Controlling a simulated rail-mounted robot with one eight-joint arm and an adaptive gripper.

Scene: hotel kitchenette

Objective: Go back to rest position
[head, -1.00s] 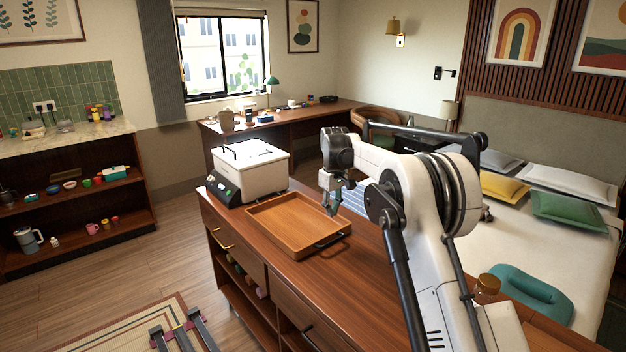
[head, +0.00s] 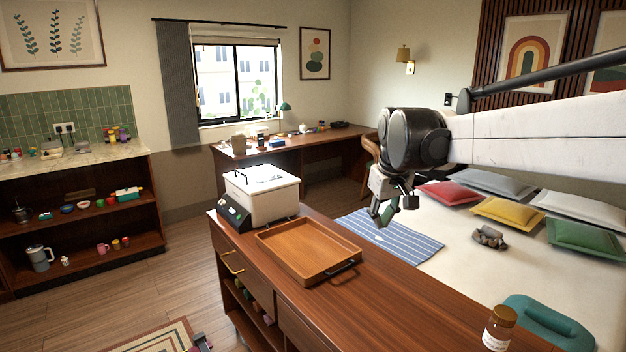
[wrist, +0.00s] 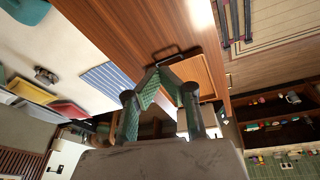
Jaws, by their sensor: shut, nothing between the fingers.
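My gripper (head: 385,217) hangs from my raised arm at the right of the head view, above the bed side of the wooden counter. It points down and is shut and empty. In the wrist view my gripper (wrist: 160,76) shows its green-padded fingers with nothing between them. The wooden tray (head: 308,252) lies on the counter (head: 400,305), left of and below the gripper, apart from it. The tray looks empty.
A white box appliance (head: 263,197) stands behind the tray. A brown-capped jar (head: 498,328) stands at the counter's near right. The bed (head: 480,275) holds several pillows, a striped cloth (head: 390,236) and a small grey object (head: 489,237). Shelves (head: 85,215) stand at left.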

